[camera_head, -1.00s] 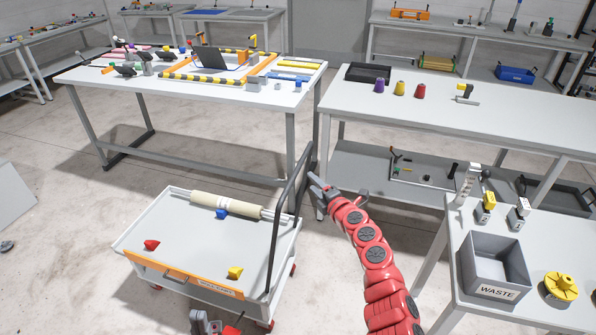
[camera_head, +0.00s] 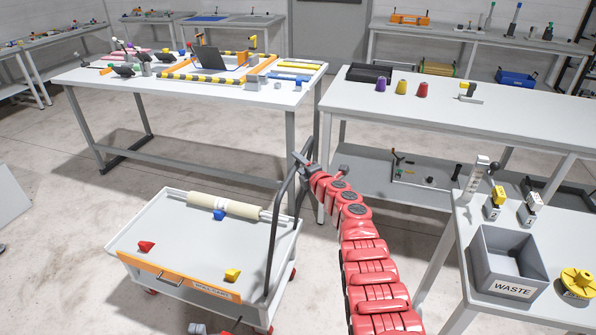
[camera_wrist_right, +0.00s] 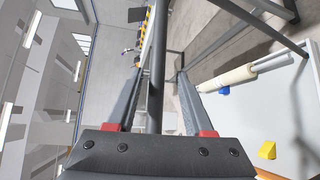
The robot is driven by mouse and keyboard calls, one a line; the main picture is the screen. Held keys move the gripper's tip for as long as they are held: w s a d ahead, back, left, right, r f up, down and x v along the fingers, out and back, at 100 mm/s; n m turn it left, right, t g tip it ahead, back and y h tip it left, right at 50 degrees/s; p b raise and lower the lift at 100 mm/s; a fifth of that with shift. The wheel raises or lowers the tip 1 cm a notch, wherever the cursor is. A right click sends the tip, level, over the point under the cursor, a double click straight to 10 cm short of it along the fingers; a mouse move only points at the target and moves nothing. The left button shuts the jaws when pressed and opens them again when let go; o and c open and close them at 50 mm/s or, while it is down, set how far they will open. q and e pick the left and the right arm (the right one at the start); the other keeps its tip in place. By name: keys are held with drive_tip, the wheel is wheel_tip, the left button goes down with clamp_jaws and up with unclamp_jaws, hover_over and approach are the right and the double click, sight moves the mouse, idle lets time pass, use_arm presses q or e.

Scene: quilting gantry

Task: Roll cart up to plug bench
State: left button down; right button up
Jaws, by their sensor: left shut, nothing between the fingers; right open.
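The cart (camera_head: 180,255) is a white tray trolley with an orange front strip, at the lower left of the head view. Its dark upright handle (camera_head: 276,250) stands at its right end. My right gripper (camera_head: 299,160) is open at the top of the handle. In the right wrist view the handle bar (camera_wrist_right: 157,70) runs between the open fingers (camera_wrist_right: 155,100); I cannot tell whether they touch it. My left gripper (camera_head: 197,328) is shut and only just shows at the bottom edge. No bench is labelled as the plug bench.
A cream roll (camera_head: 222,205) and small red and yellow blocks lie on the cart. A bench with a waste bin (camera_head: 505,265) stands right, a spool bench (camera_head: 470,110) behind, and a cluttered bench (camera_head: 190,92) back left. Grey floor is clear left of the cart.

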drive_tip(key=shift+w+a, duration=0.15)
drive_tip(key=shift+w, duration=0.1)
drive_tip(key=shift+r, duration=0.1)
clamp_jaws()
idle(1.3)
